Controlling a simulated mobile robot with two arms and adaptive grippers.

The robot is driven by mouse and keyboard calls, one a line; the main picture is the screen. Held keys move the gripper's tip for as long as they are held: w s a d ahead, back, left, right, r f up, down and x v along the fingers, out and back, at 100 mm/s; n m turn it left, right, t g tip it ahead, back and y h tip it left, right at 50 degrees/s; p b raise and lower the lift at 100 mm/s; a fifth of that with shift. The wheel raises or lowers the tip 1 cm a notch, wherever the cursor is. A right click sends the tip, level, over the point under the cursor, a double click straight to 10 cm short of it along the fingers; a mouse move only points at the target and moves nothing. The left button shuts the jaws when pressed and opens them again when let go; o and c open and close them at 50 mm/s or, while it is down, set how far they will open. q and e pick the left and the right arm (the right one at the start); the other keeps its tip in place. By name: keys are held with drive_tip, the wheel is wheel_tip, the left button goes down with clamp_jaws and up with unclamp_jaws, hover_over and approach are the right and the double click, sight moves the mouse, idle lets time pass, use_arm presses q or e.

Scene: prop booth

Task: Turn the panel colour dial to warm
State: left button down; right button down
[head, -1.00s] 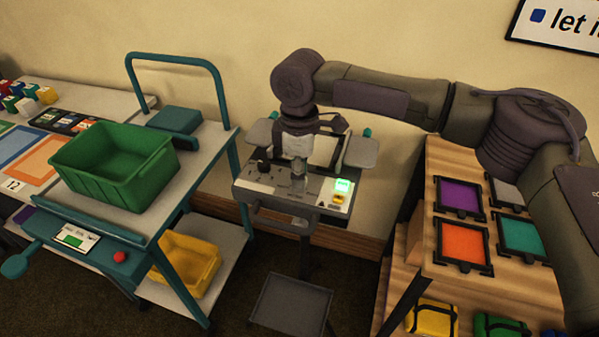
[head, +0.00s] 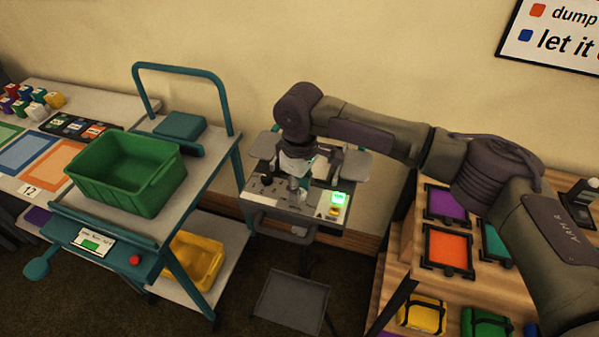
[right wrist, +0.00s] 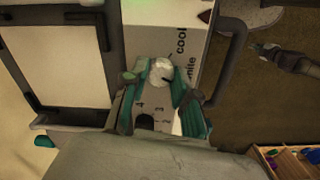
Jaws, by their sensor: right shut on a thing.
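The panel (head: 268,199) stands at mid-picture in the head view, with a lit green display at its right. My right gripper (head: 299,186) is down at the panel from above. In the right wrist view, my right gripper (right wrist: 158,82) has teal fingers shut on the colour dial (right wrist: 160,70), a pale round knob with a dark pointer mark. The words "cool" and part of another label show to the right of the dial. A "warm" label is not visible. In the head view the dial is mostly hidden by my gripper. My left gripper is in neither view.
A teal trolley with a green crate (head: 125,172) stands left of the panel, with a yellow bin (head: 194,262) below. A wooden shelf with coloured framed gels (head: 447,250) stands to the right. A dark platform (head: 291,303) sits in front of the panel.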

drive_tip(key=m+p, duration=0.5)
drive_tip(key=p, duration=0.1)
drive_tip(key=shift+r+p, duration=0.2)
drive_tip(key=shift+p, duration=0.1)
drive_tip(key=shift+f+m+p, duration=0.2)
drive_tip(key=shift+m+p, duration=0.8)
drive_tip(key=shift+p, duration=0.05)
drive_tip(key=c, duration=0.9)
unclamp_jaws()
drive_tip(key=shift+r, duration=0.1)
wheel_tip(320, 180, up, 12)
drive_tip(key=shift+f, duration=0.1)
